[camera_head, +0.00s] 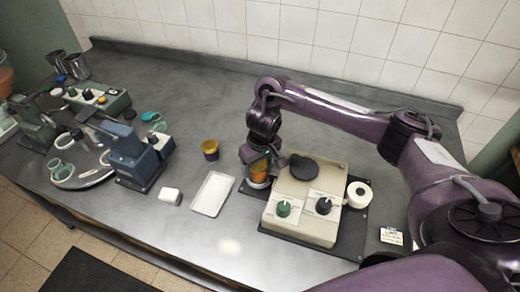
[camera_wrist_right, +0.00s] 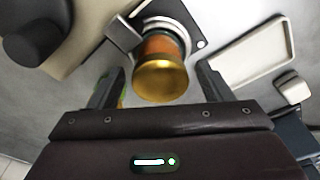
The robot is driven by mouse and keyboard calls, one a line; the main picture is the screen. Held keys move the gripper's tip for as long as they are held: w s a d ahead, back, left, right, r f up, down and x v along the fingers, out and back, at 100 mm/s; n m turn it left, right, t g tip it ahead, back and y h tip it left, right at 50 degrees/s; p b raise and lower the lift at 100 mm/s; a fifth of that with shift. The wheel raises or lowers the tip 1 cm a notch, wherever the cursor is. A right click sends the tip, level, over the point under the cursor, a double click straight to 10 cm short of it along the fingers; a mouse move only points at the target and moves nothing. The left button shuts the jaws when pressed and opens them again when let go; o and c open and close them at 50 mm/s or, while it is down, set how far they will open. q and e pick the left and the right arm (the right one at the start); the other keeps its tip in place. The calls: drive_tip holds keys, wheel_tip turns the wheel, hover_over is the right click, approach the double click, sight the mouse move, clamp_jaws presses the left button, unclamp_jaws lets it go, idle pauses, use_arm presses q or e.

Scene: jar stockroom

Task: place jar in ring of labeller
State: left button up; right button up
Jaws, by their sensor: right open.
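The labeller (camera_head: 303,212) is a beige box with a green and a black knob and a dark round pad on top. At its left side is its light ring (camera_head: 258,184); the ring also shows in the right wrist view (camera_wrist_right: 183,27). An orange jar with a gold lid (camera_wrist_right: 161,80) stands in the ring, its base end inside it; the orange jar also shows in the head view (camera_head: 259,166). My right gripper (camera_wrist_right: 158,75) is open, with a finger on each side of the jar and visible gaps. My left gripper is out of view.
Blue-grey machines (camera_head: 135,160) crowd the left. The front counter is clear.

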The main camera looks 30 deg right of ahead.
sight(261, 166)
wheel_tip(261, 166, up, 10)
drive_tip(key=s+p, duration=0.1)
drive_tip(key=p, duration=0.2)
drive_tip(key=shift+s+r, duration=0.15)
drive_tip(key=shift+d, duration=0.1)
